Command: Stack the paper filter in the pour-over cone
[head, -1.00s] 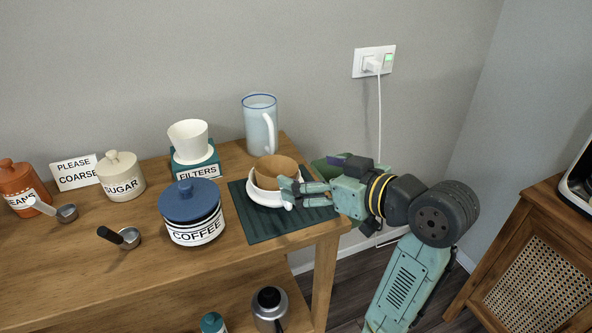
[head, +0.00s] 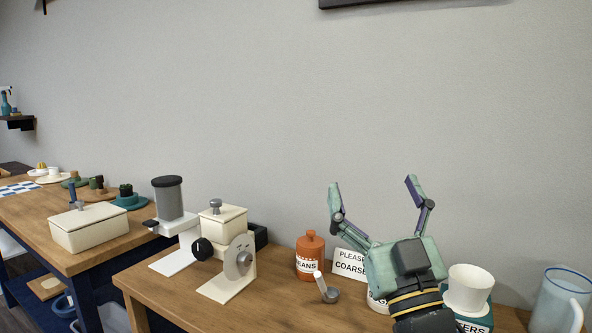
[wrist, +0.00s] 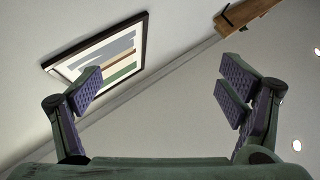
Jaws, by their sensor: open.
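My gripper (head: 374,190) is raised above the table with its fingers spread wide and pointing up. It is empty; the wrist view shows nothing between the fingers (wrist: 163,92). The pour-over cone and the brown paper filter are out of view now. In the earlier head frame, a brown filter sat in the white cone on a dark green mat, with my gripper at its right side. A white cone-shaped piece (head: 467,288) stands on the teal FILTERS box (head: 474,325), partly cut off by the bottom edge.
An orange BEANS jar (head: 309,257), a metal scoop (head: 329,292) and a PLEASE COARSE sign (head: 349,264) are left of my arm. A glass pitcher (head: 558,305) is at right. A grinder (head: 240,258) stands further left. The wrist view shows a framed picture (wrist: 98,48) and ceiling.

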